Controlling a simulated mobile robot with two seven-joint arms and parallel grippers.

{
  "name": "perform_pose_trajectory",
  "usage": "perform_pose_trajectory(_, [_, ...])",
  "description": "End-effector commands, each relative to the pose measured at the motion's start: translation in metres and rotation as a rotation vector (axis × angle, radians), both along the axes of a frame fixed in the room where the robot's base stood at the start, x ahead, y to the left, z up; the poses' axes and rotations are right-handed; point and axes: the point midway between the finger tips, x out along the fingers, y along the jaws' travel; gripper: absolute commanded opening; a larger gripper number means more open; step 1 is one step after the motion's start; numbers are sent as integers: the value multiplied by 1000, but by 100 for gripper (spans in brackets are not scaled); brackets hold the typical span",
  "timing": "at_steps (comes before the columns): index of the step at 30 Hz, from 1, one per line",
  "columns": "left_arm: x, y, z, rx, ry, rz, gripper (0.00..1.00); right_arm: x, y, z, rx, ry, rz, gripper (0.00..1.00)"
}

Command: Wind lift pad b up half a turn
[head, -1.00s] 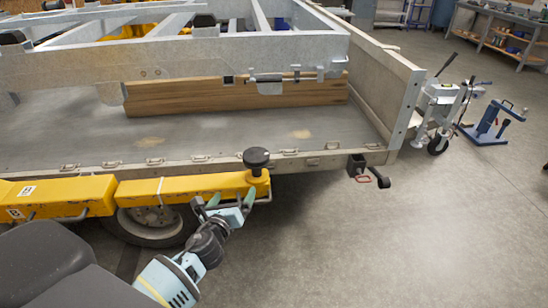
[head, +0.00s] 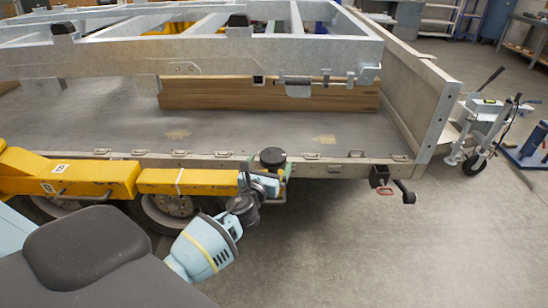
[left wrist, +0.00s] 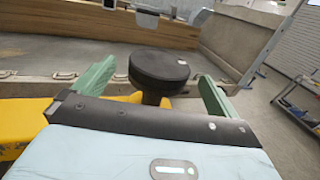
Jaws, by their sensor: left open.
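Lift pad b is a round black pad (head: 272,157) on a short stem at the right end of the yellow lift arm (head: 190,182), beside the trailer's near edge. My left gripper (head: 266,182) is just below the pad in the head view, its fingers partly hidden by its own body. In the left wrist view the pad (left wrist: 158,67) sits between the two green fingers of my open left gripper (left wrist: 157,76), with a gap on each side. Whether a finger touches the stem below the pad cannot be seen. My right gripper is not in view.
The trailer bed (head: 120,120) carries a grey metal frame (head: 190,62) and a timber beam (head: 240,94). A crank handle (head: 405,192) sticks out at the trailer's near right corner. A wheeled jack (head: 485,130) stands at right. The floor at lower right is clear.

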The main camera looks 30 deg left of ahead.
Motion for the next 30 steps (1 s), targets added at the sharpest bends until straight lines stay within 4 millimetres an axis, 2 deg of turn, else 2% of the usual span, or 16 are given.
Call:
perform_pose_trajectory(3, [17, 5, -2, -1, 3, 1, 97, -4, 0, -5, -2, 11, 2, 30])
perform_pose_trajectory(9, [35, 10, -3, 0, 3, 1, 97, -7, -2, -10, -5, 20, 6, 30])
perform_pose_trajectory(21, [42, 12, -1, 0, 1, -1, 97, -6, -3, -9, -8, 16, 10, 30])
perform_pose_trajectory(23, [42, 12, -1, 0, 1, -1, 92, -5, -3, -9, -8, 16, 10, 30])
perform_pose_trajectory(30, [42, 12, -1, 0, 1, 0, 61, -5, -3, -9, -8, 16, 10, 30])
